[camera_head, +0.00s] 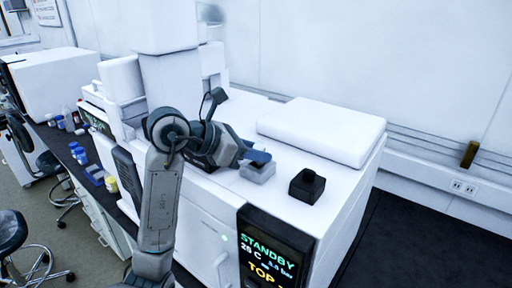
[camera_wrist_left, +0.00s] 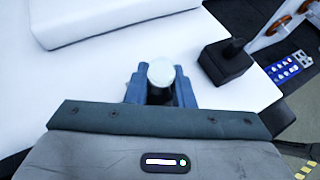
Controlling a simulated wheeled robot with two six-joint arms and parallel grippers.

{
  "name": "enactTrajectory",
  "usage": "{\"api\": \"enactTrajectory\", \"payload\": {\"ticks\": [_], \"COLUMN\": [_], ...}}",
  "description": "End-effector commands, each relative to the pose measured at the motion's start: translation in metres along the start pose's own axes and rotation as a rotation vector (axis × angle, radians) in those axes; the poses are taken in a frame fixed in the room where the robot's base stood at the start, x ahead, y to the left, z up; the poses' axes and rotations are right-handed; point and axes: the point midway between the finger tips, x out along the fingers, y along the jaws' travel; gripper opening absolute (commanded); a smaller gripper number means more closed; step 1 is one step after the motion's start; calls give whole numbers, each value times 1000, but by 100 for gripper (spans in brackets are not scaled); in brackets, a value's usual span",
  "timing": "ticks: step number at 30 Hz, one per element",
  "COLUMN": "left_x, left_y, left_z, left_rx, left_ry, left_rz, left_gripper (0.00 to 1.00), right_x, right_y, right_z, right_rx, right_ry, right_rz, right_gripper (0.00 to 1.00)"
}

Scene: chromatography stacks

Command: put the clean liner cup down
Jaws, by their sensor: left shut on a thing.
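My left gripper (camera_head: 257,158) is shut on the liner cup, over the top of the white instrument (camera_head: 335,205). In the left wrist view the pale, round-topped cup (camera_wrist_left: 161,73) stands between the two blue fingers of the left gripper (camera_wrist_left: 161,88). In the head view the fingers hide the cup. A light grey block (camera_head: 259,174) sits right below the fingertips; I cannot tell whether the cup touches it. A black block with a knob (camera_head: 306,186) stands just right of it, and it also shows in the left wrist view (camera_wrist_left: 225,61). My right gripper is not in view.
A raised white lid (camera_head: 322,131) lies on the instrument behind the blocks. The front display (camera_head: 272,250) reads STANDBY. Bottles (camera_head: 78,153) stand on the dark bench at left. A blue vial rack (camera_wrist_left: 289,67) shows beyond the instrument's edge in the wrist view.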

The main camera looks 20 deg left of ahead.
Motion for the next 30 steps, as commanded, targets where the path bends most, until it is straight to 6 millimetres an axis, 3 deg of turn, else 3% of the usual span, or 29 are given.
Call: {"api": "enactTrajectory", "payload": {"ticks": [5,6,9,20,30], "left_x": [4,4,3,-1,-42], "left_y": [0,0,0,0,2], "left_z": [-8,-8,-8,-5,-6], "left_rx": [-9,-10,-8,-4,1], "left_ry": [17,17,14,9,7], "left_rz": [-8,-8,-7,-2,5], "left_gripper": [0,23,42,42,42], "right_x": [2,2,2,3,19], "right_y": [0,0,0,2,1], "right_z": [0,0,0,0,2], "right_rx": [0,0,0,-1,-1], "right_ry": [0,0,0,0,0], "right_rz": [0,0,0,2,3], "right_gripper": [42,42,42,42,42]}}
